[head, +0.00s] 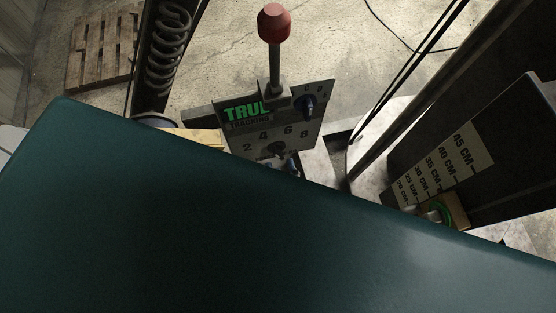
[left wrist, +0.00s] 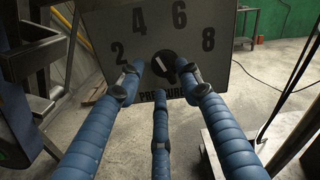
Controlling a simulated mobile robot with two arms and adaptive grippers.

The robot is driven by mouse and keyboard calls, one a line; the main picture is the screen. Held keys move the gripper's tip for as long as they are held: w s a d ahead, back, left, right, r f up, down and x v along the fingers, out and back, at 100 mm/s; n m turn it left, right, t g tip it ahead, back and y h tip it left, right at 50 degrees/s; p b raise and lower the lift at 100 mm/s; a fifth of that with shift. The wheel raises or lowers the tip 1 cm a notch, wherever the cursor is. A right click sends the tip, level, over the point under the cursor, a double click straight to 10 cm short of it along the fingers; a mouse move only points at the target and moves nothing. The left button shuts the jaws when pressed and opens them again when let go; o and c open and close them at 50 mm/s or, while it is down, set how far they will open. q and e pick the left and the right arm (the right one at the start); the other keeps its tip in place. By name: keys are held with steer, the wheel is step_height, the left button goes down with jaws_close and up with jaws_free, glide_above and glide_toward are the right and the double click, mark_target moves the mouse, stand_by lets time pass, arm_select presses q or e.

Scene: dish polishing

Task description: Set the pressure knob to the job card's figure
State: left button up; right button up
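The pressure knob (left wrist: 163,64) is black with a pale pointer mark, on a grey panel (left wrist: 100,30) printed 2, 4, 6, 8 and a partly covered "PRESSURE". The mark looks tilted toward the upper left; its exact reading is unclear. In the head view the knob (head: 276,149) sits below the 4 and 6. My left gripper (left wrist: 158,80) has three blue fingers spread around the knob, with gaps between the tips and it. In the head view only a bit of the gripper (head: 292,166) shows beside the knob. My right gripper is out of view. I cannot make out a job card.
A red-topped lever (head: 274,24) and a second, blue-black knob (head: 305,105) are on the same machine, above the pressure dial. A dark green surface (head: 220,235) hides the lower head view. A centimetre scale (head: 453,162) stands at right, a pallet (head: 101,48) at upper left.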

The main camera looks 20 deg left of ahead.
arm_select(q)
steer(key=v, duration=0.4)
stand_by(0.5)
steer(key=a+f+g+h+b, duration=0.2)
steer(key=a+f+g, duration=0.2)
steer(key=f, duration=1.2)
steer(key=s+a+f+n+g+h+b, duration=0.2)
steer(key=s+f+n, duration=0.4)
steer(key=f, duration=0.7)
steer(key=s+a+f+n+g+h+b, duration=0.3)
steer(key=s+a+f+n, duration=0.3)
steer(key=f, duration=0.7)
steer(key=s+a+f+n+g+h+b, duration=0.3)
steer(key=s+a+f+n+g, duration=0.2)
steer(key=f+n, duration=0.5)
step_height(320, 180, down, 3)
steer(key=shift+s+f+b, duration=0.1)
steer(key=shift+s+b, duration=0.25)
steer(key=shift+s, duration=0.6)
